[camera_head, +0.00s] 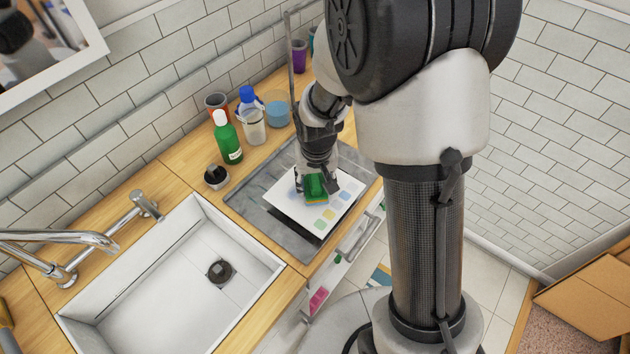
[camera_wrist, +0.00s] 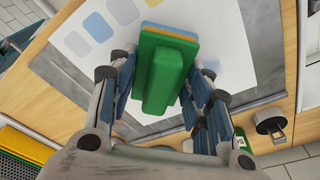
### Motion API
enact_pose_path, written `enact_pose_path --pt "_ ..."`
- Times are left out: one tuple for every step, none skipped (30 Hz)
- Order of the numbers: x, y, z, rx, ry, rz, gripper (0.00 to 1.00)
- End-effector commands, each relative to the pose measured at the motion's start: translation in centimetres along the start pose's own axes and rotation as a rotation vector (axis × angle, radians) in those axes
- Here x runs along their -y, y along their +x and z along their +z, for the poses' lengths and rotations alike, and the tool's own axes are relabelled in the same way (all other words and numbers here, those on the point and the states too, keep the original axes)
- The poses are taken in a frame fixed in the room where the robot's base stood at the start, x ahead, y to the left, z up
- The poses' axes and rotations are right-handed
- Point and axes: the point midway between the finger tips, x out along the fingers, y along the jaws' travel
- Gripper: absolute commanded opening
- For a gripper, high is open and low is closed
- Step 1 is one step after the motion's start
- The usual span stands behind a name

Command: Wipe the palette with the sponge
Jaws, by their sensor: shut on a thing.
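The palette (camera_head: 292,209) is a white sheet with rows of pale colour patches, lying on a grey slab on the wooden counter. It also shows in the wrist view (camera_wrist: 229,40), with blue, grey and yellow patches. The sponge (camera_head: 315,188) is green with a yellow layer and a blue strip; it also shows in the wrist view (camera_wrist: 160,70). My gripper (camera_head: 317,185) is shut on the sponge, its fingers on both sides. The sponge is over the palette; whether it touches the sheet I cannot tell. The sponge and fingers hide part of the sheet.
A white sink (camera_head: 180,290) with a tap (camera_head: 105,225) lies left of the grey slab (camera_head: 245,205). A green bottle (camera_head: 227,140), a blue-capped bottle (camera_head: 246,98), a clear jar (camera_head: 253,127) and a small black-topped pot (camera_head: 215,177) stand behind. An open drawer is at the front.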

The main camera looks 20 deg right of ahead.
Motion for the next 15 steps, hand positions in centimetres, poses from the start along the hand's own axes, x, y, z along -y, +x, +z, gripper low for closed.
enact_pose_path --pt "0.0 -0.5 -0.1 -0.001 0.0 0.0 0.22" --pt "0.0 -0.7 -0.1 -0.001 0.0 0.0 0.22" --pt "0.0 -1.0 -0.2 -0.001 0.0 0.0 0.22" --pt "0.0 -1.3 -0.2 -0.002 0.0 0.0 0.22" --pt "0.0 -1.5 -0.3 -0.002 0.0 0.0 0.22" --pt "0.0 -1.9 -0.3 -0.002 0.0 0.0 0.22" --pt "0.0 -2.1 -0.4 -0.002 0.0 0.0 0.22" --pt "0.0 -2.3 -0.4 -0.002 0.0 0.0 0.22" --pt "0.0 -2.6 -0.5 -0.002 0.0 0.0 0.22" --pt "0.0 -2.9 -0.5 -0.002 0.0 0.0 0.22" --pt "0.0 -3.1 -0.5 -0.002 0.0 0.0 0.22" --pt "0.0 -3.5 -0.6 -0.002 0.0 0.0 0.22" --pt "0.0 -3.7 -0.6 -0.002 0.0 0.0 0.22" --pt "0.0 -3.9 -0.7 -0.003 0.0 0.0 0.22" --pt "0.0 -4.2 -0.7 -0.003 0.0 0.0 0.22"
